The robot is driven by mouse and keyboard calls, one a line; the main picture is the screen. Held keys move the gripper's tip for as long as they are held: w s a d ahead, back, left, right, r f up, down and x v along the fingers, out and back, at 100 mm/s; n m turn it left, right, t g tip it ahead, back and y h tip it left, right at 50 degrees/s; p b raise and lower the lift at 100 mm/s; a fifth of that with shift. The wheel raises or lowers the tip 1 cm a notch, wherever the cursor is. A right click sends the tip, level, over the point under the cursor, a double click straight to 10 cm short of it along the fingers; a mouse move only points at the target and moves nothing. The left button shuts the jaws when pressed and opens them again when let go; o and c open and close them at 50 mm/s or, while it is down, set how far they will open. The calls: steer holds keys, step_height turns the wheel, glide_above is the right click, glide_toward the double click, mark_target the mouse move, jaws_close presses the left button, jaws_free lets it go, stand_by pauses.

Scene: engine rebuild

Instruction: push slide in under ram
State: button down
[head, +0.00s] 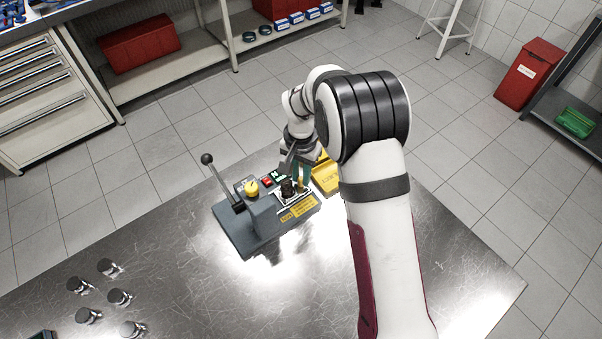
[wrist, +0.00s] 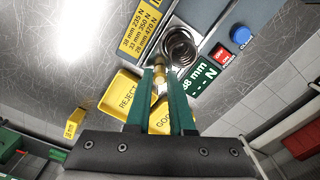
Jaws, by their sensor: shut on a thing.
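The spring tester (head: 262,228) stands on the steel table, with a long black-knobbed lever on its left. Its slide (wrist: 183,19) is a pale metal plate bearing a dark coil spring (wrist: 180,46); the spring also shows in the head view (head: 287,189). My gripper (wrist: 160,74) has its green fingers shut on a small brass post (wrist: 159,62) beside the spring. In the head view my gripper (head: 301,174) is at the tester's right end, partly behind my arm. The ram cannot be made out clearly; the spring's top looks uncovered in the wrist view.
Yellow bins marked REJECT (wrist: 124,95) and GOOD (wrist: 161,116) sit close to my fingers. A display (wrist: 197,82) reads 38 mm with dashes for N. Red and blue (wrist: 241,35) buttons are nearby. Several metal parts (head: 120,297) stand front left; the middle of the table is bare.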

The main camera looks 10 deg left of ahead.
mark_target(284, 185)
steer(key=shift+s+a, duration=1.6)
steer(key=shift+a, duration=0.15)
steer(key=c, duration=0.8)
jaws_free()
step_height(284, 185, up, 16)
steer(key=shift+f, duration=0.1)
